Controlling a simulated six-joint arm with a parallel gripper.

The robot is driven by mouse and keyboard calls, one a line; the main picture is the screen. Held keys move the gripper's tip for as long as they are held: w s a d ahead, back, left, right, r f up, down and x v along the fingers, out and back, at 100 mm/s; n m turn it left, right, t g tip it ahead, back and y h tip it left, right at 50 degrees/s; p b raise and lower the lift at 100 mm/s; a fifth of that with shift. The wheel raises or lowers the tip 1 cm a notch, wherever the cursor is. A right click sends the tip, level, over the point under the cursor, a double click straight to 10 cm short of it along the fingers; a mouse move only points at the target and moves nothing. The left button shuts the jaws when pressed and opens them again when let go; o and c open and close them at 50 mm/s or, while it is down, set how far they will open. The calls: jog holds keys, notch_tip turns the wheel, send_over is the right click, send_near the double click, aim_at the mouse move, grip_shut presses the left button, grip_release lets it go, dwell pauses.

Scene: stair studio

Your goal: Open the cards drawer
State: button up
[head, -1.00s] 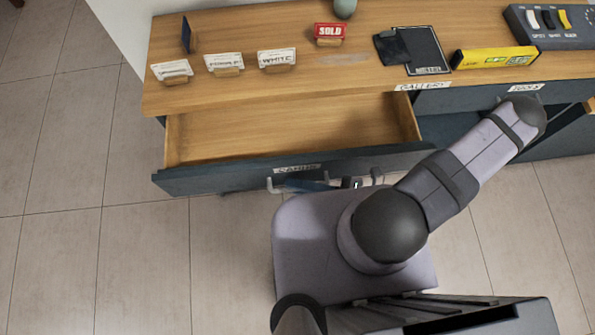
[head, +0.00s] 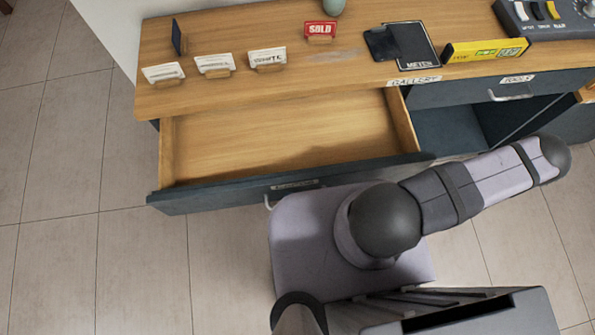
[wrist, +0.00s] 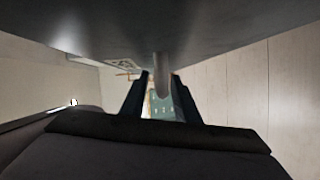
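In the head view, a wide wooden drawer with a dark front (head: 230,194) stands far out from the desk, and its inside is empty. A small pale label (head: 295,184) sits on the front; I cannot read it clearly. Part of the metal handle (head: 269,201) shows below it; my arm hides the rest. My gripper is hidden under my arm in the head view. In the wrist view, the fingers of my gripper (wrist: 161,77) sit close on both sides of the grey handle bar (wrist: 162,62), under the dark drawer front.
The desktop (head: 230,95) holds small card signs (head: 268,58), a red SOLD sign (head: 320,30), a dark METER plate (head: 410,46), a yellow level (head: 485,50) and a switch box (head: 550,18). A TOOLS drawer (head: 480,90) is at right. Tiled floor (head: 100,250) is clear at left.

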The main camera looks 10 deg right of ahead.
jog(key=shift+d, duration=0.1)
jog(key=p+v, duration=0.1)
jog(key=v, duration=0.6)
dwell(0.4)
jog(key=shift+s, duration=0.1)
